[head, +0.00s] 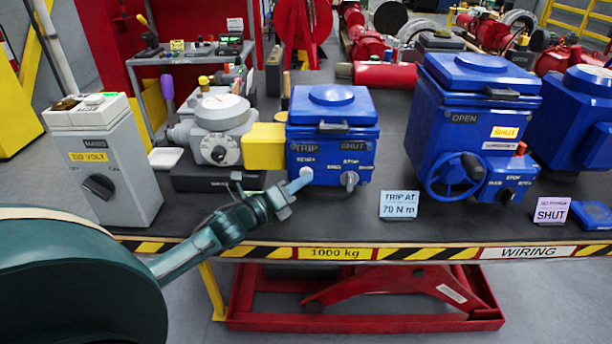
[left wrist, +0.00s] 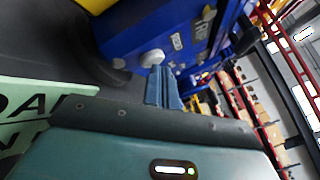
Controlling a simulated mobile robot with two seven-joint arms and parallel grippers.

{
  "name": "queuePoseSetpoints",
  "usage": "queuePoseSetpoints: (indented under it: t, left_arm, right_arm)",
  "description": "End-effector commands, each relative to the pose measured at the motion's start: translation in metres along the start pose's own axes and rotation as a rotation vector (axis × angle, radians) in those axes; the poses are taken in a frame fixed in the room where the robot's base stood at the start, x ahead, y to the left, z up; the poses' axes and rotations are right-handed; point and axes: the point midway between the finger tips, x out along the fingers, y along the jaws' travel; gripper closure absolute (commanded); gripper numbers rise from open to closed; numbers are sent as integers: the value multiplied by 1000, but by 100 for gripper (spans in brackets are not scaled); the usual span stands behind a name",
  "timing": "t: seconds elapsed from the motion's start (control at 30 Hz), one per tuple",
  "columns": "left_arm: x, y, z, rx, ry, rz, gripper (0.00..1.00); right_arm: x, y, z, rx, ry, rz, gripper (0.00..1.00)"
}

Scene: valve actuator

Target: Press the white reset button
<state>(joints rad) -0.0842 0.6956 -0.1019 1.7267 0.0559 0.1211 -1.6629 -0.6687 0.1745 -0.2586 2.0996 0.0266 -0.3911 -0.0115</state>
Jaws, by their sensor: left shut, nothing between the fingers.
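The blue actuator box (head: 331,125) labelled TRIP and SHUT stands on the bench. The white reset button (head: 306,173) is on the lower left of its front face, under a small label. In the left wrist view the white button (left wrist: 152,58) is a round knob on the blue face. My left gripper (head: 301,182) is shut and empty, with its blue fingertips at the button's lower left. The left wrist view shows the closed fingers (left wrist: 162,85) with their tips right by the button. I cannot tell whether they touch it. My right gripper is in neither view.
A grey selector knob (head: 349,180) sits right of the button. A yellow block (head: 264,147) adjoins the box on the left. A TRIP AT 70 Nm card (head: 398,205) stands to the right. A larger blue actuator (head: 472,120) with a handwheel stands further right. The striped bench edge (head: 400,252) runs in front.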

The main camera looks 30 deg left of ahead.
Motion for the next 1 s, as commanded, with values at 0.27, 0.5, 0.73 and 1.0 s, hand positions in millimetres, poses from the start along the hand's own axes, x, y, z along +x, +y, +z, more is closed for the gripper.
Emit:
queuePoseSetpoints:
  t: [0.27,0.5,0.73,1.0]
  left_arm:
    - [0,-1,1,1,-2,-1,100]
    - [-6,-5,-3,-1,-1,0,100]
    - [-12,-9,-8,1,-1,0,100]
    - [-13,-10,-9,0,-1,0,100]
  right_arm:
    - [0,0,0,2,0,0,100]
    - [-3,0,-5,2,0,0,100]
    - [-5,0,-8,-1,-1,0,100]
    - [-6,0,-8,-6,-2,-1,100]
